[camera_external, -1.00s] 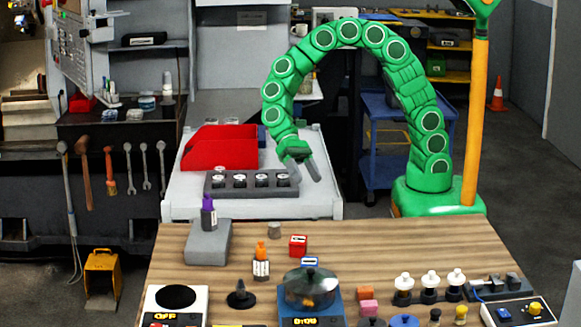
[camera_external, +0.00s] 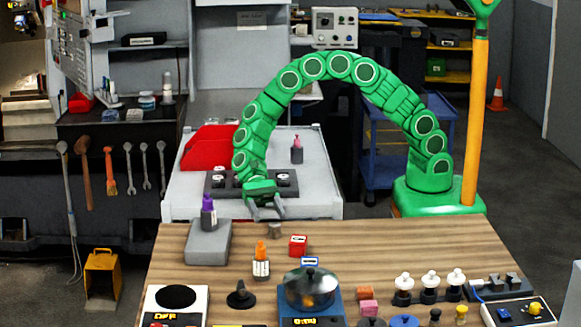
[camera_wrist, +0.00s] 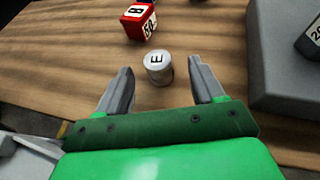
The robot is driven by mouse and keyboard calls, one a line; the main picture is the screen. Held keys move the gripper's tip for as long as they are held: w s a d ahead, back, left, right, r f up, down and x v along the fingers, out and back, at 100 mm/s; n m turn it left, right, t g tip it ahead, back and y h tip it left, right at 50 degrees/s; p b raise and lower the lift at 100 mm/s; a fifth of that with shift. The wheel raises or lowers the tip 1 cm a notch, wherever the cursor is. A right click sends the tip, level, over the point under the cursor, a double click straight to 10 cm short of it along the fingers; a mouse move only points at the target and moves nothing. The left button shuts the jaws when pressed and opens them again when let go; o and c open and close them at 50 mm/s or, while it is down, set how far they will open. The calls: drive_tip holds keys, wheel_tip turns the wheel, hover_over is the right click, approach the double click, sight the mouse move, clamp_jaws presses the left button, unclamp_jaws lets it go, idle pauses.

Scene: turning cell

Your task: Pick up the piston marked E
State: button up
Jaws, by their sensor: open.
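The piston marked E (camera_wrist: 158,67) is a small grey cylinder with a black E on its white top. It stands upright on the wooden table. In the external view the piston (camera_external: 275,230) is near the table's far edge. My gripper (camera_wrist: 160,85) is open and empty, with its two grey fingers apart. In the wrist view the piston shows between and just beyond the fingertips. In the external view my gripper (camera_external: 268,216) hangs just behind the piston, over the gap between the white bench and the wooden table.
A red block (camera_external: 298,245) stands close to the piston's right. A grey block (camera_external: 207,243) with a purple-topped bottle (camera_external: 208,211) is to its left. An orange-topped bottle (camera_external: 261,260) stands in front. The grey holder (camera_external: 225,184) and red bin (camera_external: 205,150) are behind.

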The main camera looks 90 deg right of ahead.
sight(276, 231)
drive_tip(key=shift+x, duration=3.5)
drive_tip(key=shift+s+d+f, duration=0.1)
drive_tip(key=shift+s+d, duration=0.05)
drive_tip(key=c, duration=1.1)
